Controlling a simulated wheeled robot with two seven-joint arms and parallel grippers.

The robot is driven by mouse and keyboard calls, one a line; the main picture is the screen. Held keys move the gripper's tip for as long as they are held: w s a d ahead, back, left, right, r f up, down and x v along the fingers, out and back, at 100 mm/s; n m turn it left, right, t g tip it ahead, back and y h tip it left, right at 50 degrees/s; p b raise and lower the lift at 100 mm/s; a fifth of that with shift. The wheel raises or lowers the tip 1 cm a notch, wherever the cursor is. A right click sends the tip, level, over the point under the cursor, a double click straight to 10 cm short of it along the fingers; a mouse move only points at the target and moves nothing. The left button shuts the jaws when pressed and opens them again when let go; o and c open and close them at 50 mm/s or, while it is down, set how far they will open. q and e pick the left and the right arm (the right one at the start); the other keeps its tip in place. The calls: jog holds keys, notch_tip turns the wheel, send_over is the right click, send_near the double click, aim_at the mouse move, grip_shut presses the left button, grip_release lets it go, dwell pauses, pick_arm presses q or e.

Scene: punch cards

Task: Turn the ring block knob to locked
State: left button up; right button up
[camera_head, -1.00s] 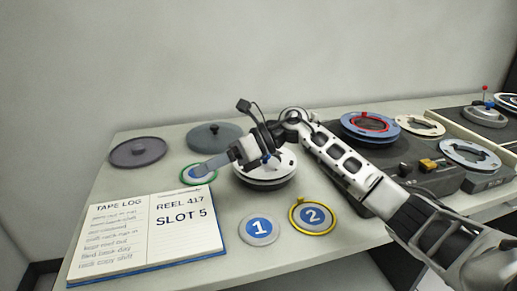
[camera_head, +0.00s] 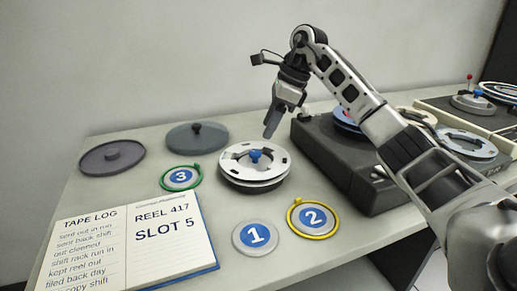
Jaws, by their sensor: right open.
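A white ring block (camera_head: 238,172) with dark slots sits flat on the table, with a blue knob (camera_head: 255,156) at its centre. I cannot read a locked mark on it. My right gripper (camera_head: 271,125) is raised just above and behind the ring block, fingers pointing down, apart from the knob and holding nothing. It is open. My left gripper is not in view.
Tags 1 (camera_head: 256,237), 2 (camera_head: 313,218) and 3 (camera_head: 181,177) lie around the block. An open tape log (camera_head: 185,250) lies front left. Two grey discs, one here (camera_head: 112,156), lie behind. A dark reel machine (camera_head: 340,165) stands to the right.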

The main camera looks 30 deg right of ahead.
aim_at(256, 151)
jog(key=x, duration=0.7)
jog(key=shift+f, duration=0.2)
jog(key=c, duration=1)
